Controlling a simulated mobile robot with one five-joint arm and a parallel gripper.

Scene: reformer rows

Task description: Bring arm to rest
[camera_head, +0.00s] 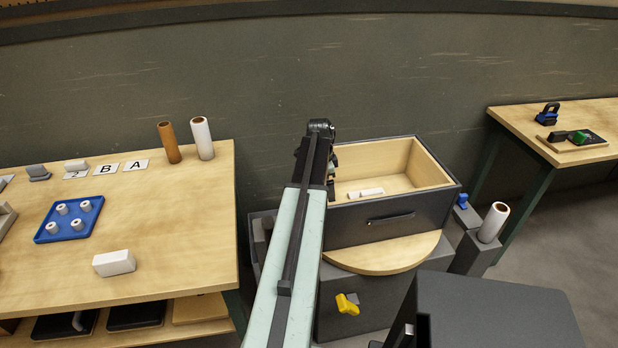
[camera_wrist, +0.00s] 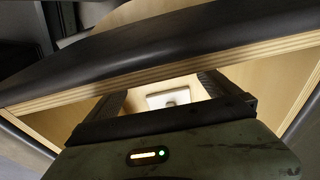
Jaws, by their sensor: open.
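My arm reaches forward through the middle of the head view, and its end hangs over the left side of an open dark drawer box (camera_head: 385,218) with a pale wooden inside. My gripper (camera_head: 332,180) points down there, partly hidden behind my own arm. In the wrist view my gripper (camera_wrist: 165,92) has its two dark fingers apart with nothing held between them. Small white pieces (camera_head: 366,192) lie on the drawer floor; a white piece (camera_wrist: 168,98) shows beyond the fingers in the wrist view. Whether the fingers touch the drawer wall cannot be told.
A wooden bench (camera_head: 190,255) at left bears a blue tray (camera_head: 72,236), a white block (camera_head: 114,263) and two tubes. A half-round wooden ledge (camera_head: 385,256) sits below the drawer. A white roll (camera_head: 493,222) stands at right. Another table (camera_head: 545,118) is far right.

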